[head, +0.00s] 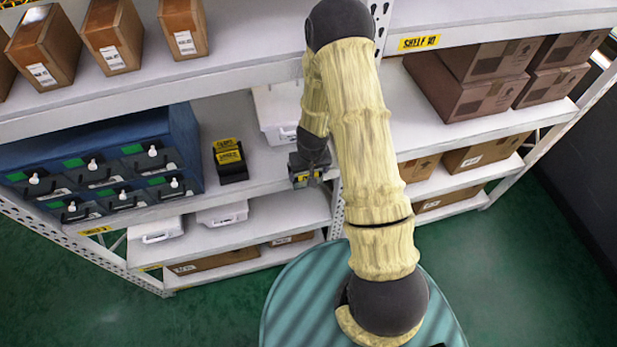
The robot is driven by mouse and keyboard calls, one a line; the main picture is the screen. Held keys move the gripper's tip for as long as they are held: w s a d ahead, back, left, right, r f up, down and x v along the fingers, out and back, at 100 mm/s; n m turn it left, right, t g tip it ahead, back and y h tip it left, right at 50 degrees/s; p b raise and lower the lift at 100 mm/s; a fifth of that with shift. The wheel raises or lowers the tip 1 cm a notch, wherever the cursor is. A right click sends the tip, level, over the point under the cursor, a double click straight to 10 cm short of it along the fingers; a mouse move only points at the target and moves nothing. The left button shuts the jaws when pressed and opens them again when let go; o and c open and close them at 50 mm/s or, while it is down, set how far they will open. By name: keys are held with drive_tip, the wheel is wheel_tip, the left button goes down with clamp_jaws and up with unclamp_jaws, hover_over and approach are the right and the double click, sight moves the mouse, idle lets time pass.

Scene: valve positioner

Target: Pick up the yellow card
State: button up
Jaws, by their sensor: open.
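Yellow cards (228,146) with dark print stand in a small black holder (233,172) on the middle shelf, just right of the blue drawer cabinet. At least two yellow faces show, one behind the other; I cannot read the print. My gripper (304,184) is at the front of the same shelf, to the right of the holder and clearly apart from it. It is open. A small yellow patch shows beside its fingers; I cannot tell whether it belongs to the gripper or to something behind it.
The blue drawer cabinet (190,130) stands left of the holder. A white case (278,105) lies behind my gripper. The upper shelf edge (150,98) overhangs this level, and a perforated upright (337,205) stands to the right. The shelf between holder and gripper looks clear.

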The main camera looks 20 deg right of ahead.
drive_tip(key=shift+f, duration=0.25)
idle(0.3)
drive_tip(key=c, duration=1.1)
drive_tip(key=shift+c, duration=0.2)
drive_tip(key=shift+r, duration=0.1)
wheel_tip(320, 180, up, 10)
drive_tip(key=shift+w+f+b, duration=0.1)
drive_tip(key=shift+f+b, duration=0.1)
drive_tip(key=shift+b, duration=0.1)
